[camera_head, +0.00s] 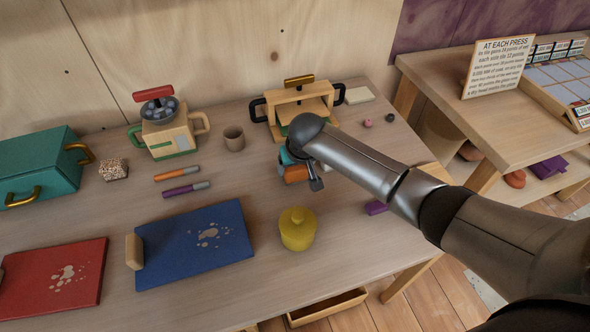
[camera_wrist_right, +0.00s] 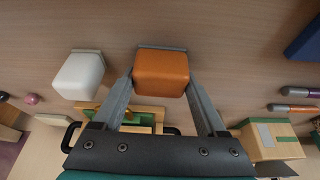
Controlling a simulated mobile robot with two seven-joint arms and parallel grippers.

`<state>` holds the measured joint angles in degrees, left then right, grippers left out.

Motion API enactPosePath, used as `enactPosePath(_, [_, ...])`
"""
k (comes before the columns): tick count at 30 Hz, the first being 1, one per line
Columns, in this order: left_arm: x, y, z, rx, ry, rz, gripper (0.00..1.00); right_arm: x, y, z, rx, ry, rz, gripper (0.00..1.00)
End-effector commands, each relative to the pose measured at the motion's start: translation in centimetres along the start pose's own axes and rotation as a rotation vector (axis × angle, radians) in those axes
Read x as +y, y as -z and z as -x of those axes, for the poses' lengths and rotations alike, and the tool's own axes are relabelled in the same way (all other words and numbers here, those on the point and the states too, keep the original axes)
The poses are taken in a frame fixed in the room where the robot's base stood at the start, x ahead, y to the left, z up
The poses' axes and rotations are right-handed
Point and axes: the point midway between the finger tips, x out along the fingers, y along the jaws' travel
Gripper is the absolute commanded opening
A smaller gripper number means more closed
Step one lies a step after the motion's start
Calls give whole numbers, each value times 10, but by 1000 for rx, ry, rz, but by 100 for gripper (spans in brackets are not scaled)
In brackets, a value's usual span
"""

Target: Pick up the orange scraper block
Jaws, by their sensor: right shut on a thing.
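The orange scraper block (camera_head: 295,174) is on or just above the table, partly hidden by my right arm in the head view. In the right wrist view the orange scraper block (camera_wrist_right: 162,74) sits between the two grey fingers, with a grey strip along its far edge. My right gripper (camera_wrist_right: 161,88) is shut on it, a finger along each side. In the head view my right gripper (camera_head: 296,166) points down and its fingers are mostly hidden. I cannot tell whether the block touches the table. My left gripper is out of view.
A white block (camera_wrist_right: 78,75) stands beside the orange one. A yellow lidded pot (camera_head: 297,230), a blue board (camera_head: 195,245), two markers, a brown cup (camera_head: 234,138) and a wooden press (camera_head: 300,100) are around.

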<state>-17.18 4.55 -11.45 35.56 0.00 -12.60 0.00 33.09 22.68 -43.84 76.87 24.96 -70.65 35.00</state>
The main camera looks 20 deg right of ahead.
Motion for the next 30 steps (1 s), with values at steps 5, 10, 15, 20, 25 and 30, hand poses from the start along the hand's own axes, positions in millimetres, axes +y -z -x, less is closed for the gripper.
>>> enactPosePath(5, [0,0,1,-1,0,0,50,0,1,2,0,0,0,19])
enactPosePath(10, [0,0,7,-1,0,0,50,0,7,16,2,0,0,19])
enactPosePath(15, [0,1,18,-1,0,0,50,0,22,50,5,2,0,19])
enactPosePath(20, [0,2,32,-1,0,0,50,0,41,95,6,2,0,19])
enactPosePath(25, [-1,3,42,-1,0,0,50,0,58,138,4,2,0,19])
enactPosePath(30, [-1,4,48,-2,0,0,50,0,70,167,3,1,0,19])
